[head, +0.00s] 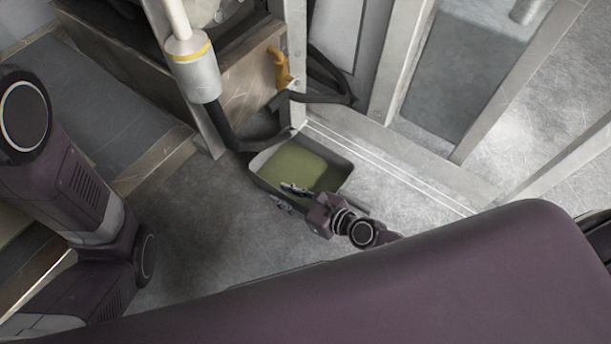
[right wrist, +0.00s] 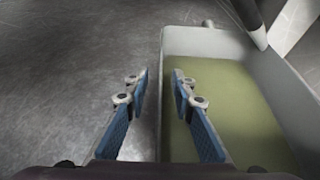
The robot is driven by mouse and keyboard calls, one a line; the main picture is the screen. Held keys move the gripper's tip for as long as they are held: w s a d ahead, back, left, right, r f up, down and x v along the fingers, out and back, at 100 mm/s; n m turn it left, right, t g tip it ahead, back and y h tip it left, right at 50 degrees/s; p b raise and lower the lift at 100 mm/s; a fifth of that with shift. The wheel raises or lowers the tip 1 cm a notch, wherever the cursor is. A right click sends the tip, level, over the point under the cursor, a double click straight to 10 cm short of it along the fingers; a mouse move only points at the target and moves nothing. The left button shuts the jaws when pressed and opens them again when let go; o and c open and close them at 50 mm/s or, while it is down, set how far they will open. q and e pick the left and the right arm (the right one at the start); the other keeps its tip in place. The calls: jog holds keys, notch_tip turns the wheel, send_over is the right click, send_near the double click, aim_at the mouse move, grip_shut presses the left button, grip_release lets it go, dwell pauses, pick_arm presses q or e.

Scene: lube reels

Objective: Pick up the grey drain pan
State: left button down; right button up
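The grey drain pan (head: 335,156) sits on the floor at the middle of the head view, with yellow-green liquid (head: 291,168) in it. In the right wrist view the pan (right wrist: 283,78) fills the right half. My right gripper (head: 288,193) is at the pan's near side. In the right wrist view its two blue-padded fingers (right wrist: 161,80) are apart, one on each side of the pan's left wall, with gaps to the wall showing. The near part of the pan is hidden by my right gripper and wrist. My left arm shows at the left, but its gripper is not in view.
A black hose (head: 236,143) hangs from a grey cylinder with a yellow band (head: 192,65) close to the pan's far left corner. A white metal frame (head: 398,62) stands behind and right. An orange handle (head: 281,70) is above the pan. The floor left of the pan is clear.

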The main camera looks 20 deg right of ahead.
grip_shut()
jog(key=shift+r, duration=0.2)
dwell(0.4)
